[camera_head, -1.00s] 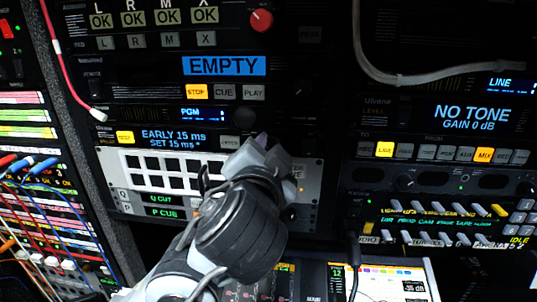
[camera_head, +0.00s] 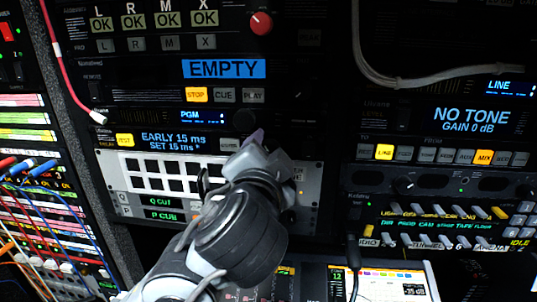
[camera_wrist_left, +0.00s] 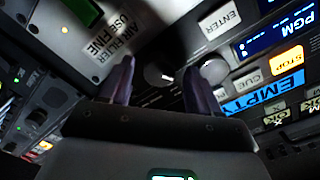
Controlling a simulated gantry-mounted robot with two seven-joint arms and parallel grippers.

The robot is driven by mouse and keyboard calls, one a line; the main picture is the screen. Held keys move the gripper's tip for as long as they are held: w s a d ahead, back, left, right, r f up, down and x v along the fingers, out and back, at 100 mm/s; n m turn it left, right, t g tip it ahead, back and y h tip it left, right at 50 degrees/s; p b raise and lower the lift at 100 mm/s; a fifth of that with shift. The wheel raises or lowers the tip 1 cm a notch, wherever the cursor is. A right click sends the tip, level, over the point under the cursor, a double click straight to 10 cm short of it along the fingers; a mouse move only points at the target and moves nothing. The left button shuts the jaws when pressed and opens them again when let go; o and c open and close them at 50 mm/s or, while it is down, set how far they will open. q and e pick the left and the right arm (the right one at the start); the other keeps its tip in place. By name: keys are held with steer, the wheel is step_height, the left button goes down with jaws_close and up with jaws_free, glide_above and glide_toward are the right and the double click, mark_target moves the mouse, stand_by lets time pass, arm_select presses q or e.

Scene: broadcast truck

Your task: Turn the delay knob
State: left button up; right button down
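The delay unit shows in the head view, with its blue display (camera_head: 170,141) reading EARLY 15 ms and SET 15 ms. My left gripper (camera_head: 258,143) is in front of the unit's right end and hides the delay knob there. In the left wrist view a round grey knob (camera_wrist_left: 156,76), seemingly the delay knob, is between the two open fingers of my left gripper (camera_wrist_left: 159,66), near the ENTER button (camera_wrist_left: 220,18). I cannot tell whether the fingers touch it. My right gripper is in neither view.
Another knob (camera_head: 244,121), on the PGM unit just above, is close to the left fingers; it also shows in the left wrist view (camera_wrist_left: 213,71). A panel with dark square buttons (camera_head: 158,174) is below. A grey cable (camera_head: 390,78) hangs at upper right.

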arm_select(q)
steer(key=shift+s, duration=0.1)
steer(key=s+a+b, duration=0.1)
steer(key=s+b, duration=0.2)
steer(key=s, duration=0.7)
steer(key=shift+s+a+r, duration=0.15)
steer(key=shift+s+a, duration=0.05)
steer(key=shift+s, duration=0.1)
steer(key=shift+w, duration=0.1)
